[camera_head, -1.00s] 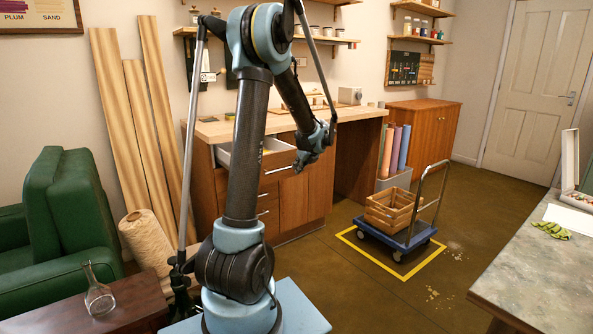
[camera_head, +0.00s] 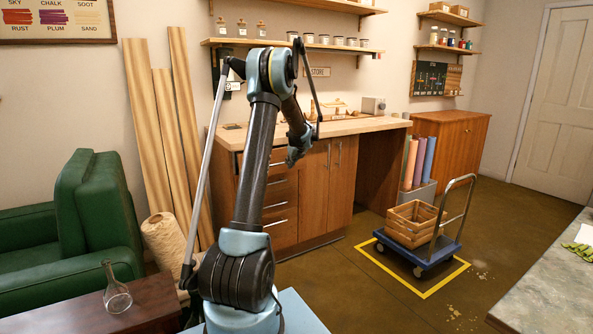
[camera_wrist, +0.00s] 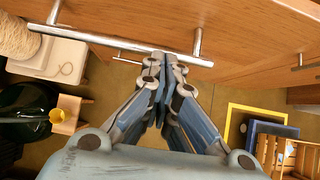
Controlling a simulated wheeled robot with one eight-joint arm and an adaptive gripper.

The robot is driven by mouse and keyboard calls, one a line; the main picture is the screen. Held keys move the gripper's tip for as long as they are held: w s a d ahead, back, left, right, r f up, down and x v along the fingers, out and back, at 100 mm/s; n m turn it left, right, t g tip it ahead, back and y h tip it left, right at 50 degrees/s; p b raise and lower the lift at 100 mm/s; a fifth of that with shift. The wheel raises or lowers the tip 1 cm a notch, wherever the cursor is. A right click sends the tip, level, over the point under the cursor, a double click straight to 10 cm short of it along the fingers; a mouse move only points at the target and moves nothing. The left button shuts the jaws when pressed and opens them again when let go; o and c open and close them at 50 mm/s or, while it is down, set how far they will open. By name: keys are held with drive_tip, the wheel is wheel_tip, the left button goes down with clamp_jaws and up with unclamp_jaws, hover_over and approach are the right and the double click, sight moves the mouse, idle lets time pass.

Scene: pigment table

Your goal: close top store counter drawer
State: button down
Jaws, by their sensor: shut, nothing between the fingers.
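The store counter (camera_head: 328,190) is a wooden cabinet with a pale worktop. In the head view, my gripper (camera_head: 296,158) is in front of the drawers.
A blue trolley (camera_head: 425,250) with a wooden crate (camera_head: 413,225) stands on the floor to the right. A green armchair (camera_head: 95,210) and a spool of twine (camera_head: 165,240) are at the left. The floor between counter and trolley is clear.

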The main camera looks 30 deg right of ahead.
sight(283, 155)
drive_tip(key=w, duration=0.9)
drive_tip(key=shift+w, duration=0.25)
drive_tip(key=shift+s, duration=0.35)
drive_tip(key=s, duration=0.2)
drive_tip(key=s+r, duration=0.1)
drive_tip(key=s, duration=0.1)
drive_tip(key=shift+r, duration=0.2)
drive_tip(key=v, duration=0.9)
